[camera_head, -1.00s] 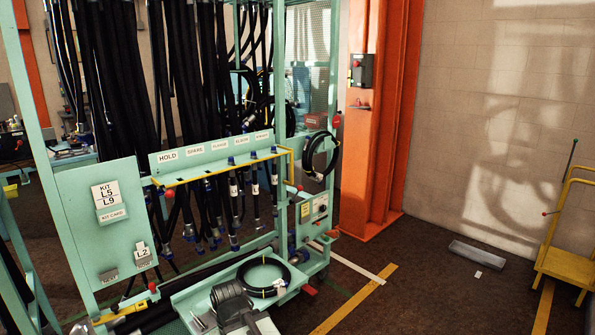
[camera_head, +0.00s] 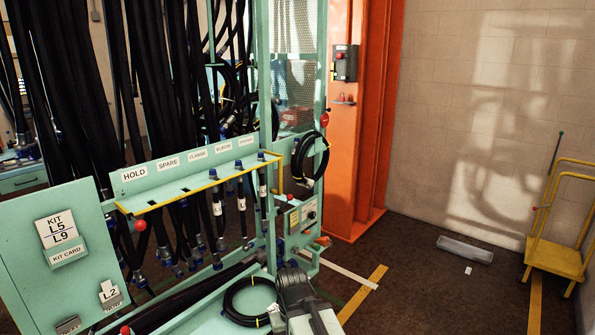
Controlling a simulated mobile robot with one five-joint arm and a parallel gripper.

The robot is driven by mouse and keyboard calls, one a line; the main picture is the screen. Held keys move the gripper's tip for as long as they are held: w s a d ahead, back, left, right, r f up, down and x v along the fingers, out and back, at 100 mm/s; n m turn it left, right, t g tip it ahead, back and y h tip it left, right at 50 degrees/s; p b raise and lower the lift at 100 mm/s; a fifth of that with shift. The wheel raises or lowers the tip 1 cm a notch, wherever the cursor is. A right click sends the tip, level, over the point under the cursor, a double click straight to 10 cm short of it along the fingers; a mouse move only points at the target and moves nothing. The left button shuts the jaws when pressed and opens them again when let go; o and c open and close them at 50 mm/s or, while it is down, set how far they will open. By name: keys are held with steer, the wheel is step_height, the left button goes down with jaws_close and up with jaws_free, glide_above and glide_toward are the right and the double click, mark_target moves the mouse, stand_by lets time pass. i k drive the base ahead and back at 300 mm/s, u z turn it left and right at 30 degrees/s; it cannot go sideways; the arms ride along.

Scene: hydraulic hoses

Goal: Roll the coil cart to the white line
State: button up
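A yellow cart (camera_head: 556,259) with a flat deck and an upright tube handle stands at the right edge, near the pale wall. A thin rod with a green tip and a red ball rise at its left side. No hose coil shows on its deck. A white line (camera_head: 348,271) lies on the dark floor in the middle, right of the teal rack. The cart stands well to the right of this line, apart from it. My gripper (camera_head: 299,305) shows as a grey shape at the bottom centre, beside a coiled black hose (camera_head: 250,301) on a teal tray. Its fingers cannot be made out.
The teal hose rack (camera_head: 272,110) with hanging black hoses fills the left. An orange column (camera_head: 358,130) stands behind the white line. A yellow floor stripe (camera_head: 364,292) and a grey metal piece (camera_head: 466,250) lie on the floor. Open floor lies between rack and cart.

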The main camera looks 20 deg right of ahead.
mark_target(55, 290)
steer(key=z, duration=0.05)
steer(key=i, duration=1.15)
steer(key=u, duration=0.75)
